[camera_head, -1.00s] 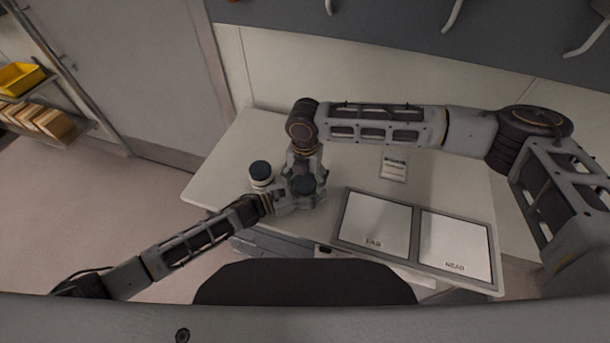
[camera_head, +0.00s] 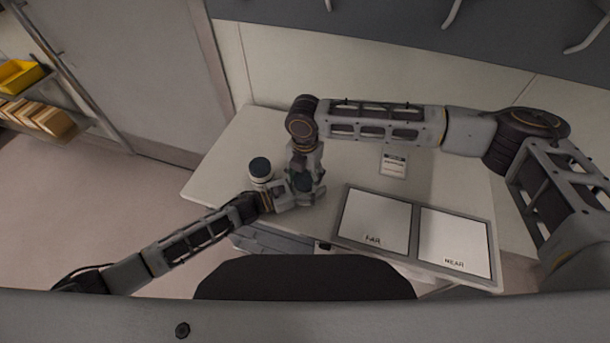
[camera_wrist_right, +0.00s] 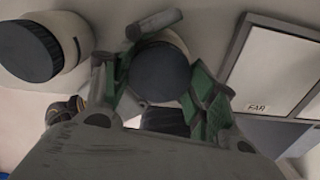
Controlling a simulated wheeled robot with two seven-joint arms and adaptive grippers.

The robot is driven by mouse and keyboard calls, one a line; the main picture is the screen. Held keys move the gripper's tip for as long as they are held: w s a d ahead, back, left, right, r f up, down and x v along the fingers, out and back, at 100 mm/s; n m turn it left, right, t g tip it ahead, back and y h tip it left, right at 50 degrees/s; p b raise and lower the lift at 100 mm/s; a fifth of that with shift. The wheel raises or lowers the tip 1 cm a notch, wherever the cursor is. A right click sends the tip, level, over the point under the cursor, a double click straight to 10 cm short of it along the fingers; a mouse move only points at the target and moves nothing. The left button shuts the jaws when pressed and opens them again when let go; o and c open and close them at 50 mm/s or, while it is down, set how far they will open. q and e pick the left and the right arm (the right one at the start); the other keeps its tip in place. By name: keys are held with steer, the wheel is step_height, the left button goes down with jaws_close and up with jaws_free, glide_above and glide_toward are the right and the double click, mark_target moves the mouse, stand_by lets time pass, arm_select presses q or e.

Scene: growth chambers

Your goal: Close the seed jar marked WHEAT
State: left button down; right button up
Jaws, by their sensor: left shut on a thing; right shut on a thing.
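A jar with a dark round lid (camera_head: 303,183) stands near the table's left front, mostly hidden by my grippers. Its lid also shows in the right wrist view (camera_wrist_right: 160,72), between the green-padded fingers of my right gripper (camera_wrist_right: 165,85). My right gripper (camera_head: 305,178) reaches down from above and is shut on this lid. My left gripper (camera_head: 290,193) comes in low from the left and is shut on the jar's body. A second white jar with a dark lid (camera_head: 260,169) stands just left, apart from the grippers. I cannot read a label on either jar.
A grey frame with two white panels marked FAR (camera_head: 374,222) and NEAR (camera_head: 455,242) lies to the right. A small printed card (camera_head: 394,165) lies behind it. The table's front edge is close to the jars. A shelf with a yellow bin (camera_head: 20,75) stands far left.

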steer(key=m, duration=0.8)
steer(key=shift+m, duration=0.3)
steer(key=m, duration=0.8)
steer(key=shift+m, duration=0.3)
steer(key=shift+w, duration=0.1)
steer(key=o, duration=1.1)
steer(key=shift+r, duration=2.25)
